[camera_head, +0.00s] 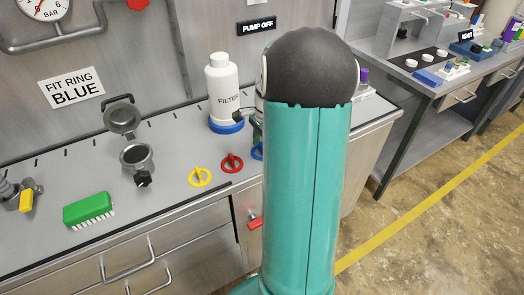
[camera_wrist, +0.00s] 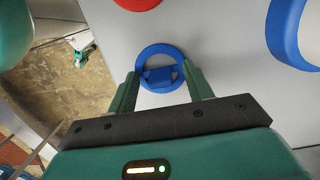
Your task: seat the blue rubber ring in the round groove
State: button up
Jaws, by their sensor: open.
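The blue rubber ring (camera_wrist: 158,76) lies flat on the grey bench top, with a raised blue grip across its middle. In the head view only a sliver of the blue ring (camera_head: 257,152) shows beside my arm. My gripper (camera_wrist: 160,68) is open, with one green finger on each side of the ring's grip; I cannot tell whether they touch it. A round metal housing (camera_head: 137,157) stands on the bench with its lid (camera_head: 122,117) swung open behind it. A round groove in it is too small to make out. A sign (camera_head: 72,88) reads "FIT RING BLUE".
A red ring (camera_head: 232,163) and a yellow ring (camera_head: 200,177) lie left of the blue one. A white filter bottle (camera_head: 222,90) with a blue base stands close behind. A green brush (camera_head: 90,208) lies at the front left. My arm hides the bench's right part.

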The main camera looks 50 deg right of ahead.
jog(key=c, duration=1.1)
jog(key=shift+o, duration=0.2)
jog(key=shift+r, duration=0.1)
